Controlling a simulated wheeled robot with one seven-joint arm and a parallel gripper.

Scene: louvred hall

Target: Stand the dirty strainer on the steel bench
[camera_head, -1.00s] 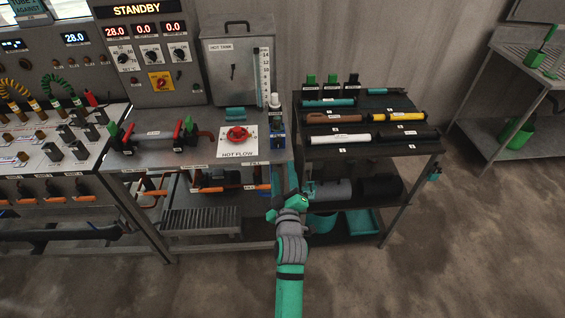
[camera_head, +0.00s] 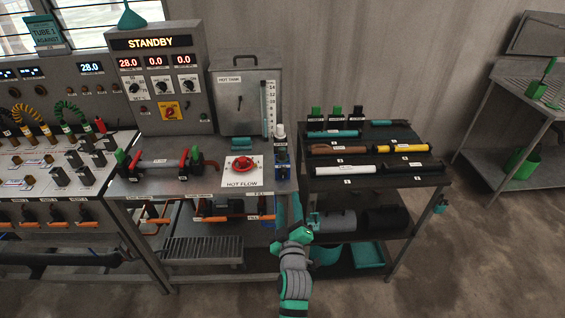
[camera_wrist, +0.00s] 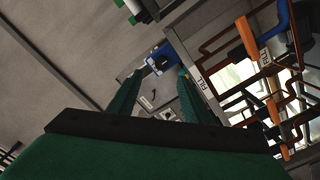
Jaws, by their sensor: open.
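I cannot pick out a dirty strainer for certain in either view. A blue fitting (camera_head: 282,160) with a pale cap stands at the right front corner of the steel bench (camera_head: 213,181). It also shows in the wrist view (camera_wrist: 161,58), beyond and between my fingertips. My gripper (camera_head: 290,200) is in front of that bench corner, below the fitting, partly hidden by my own wrist. In the wrist view my gripper (camera_wrist: 156,82) has its two green fingers apart, with nothing seen held between them.
A red hot-flow valve (camera_head: 241,164) and a clamped tube (camera_head: 160,162) occupy the bench. A dark rack (camera_head: 375,185) of labelled tubes stands close on the right. Another steel table (camera_head: 500,150) with a green bucket (camera_head: 522,161) is at far right. Floor between them is clear.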

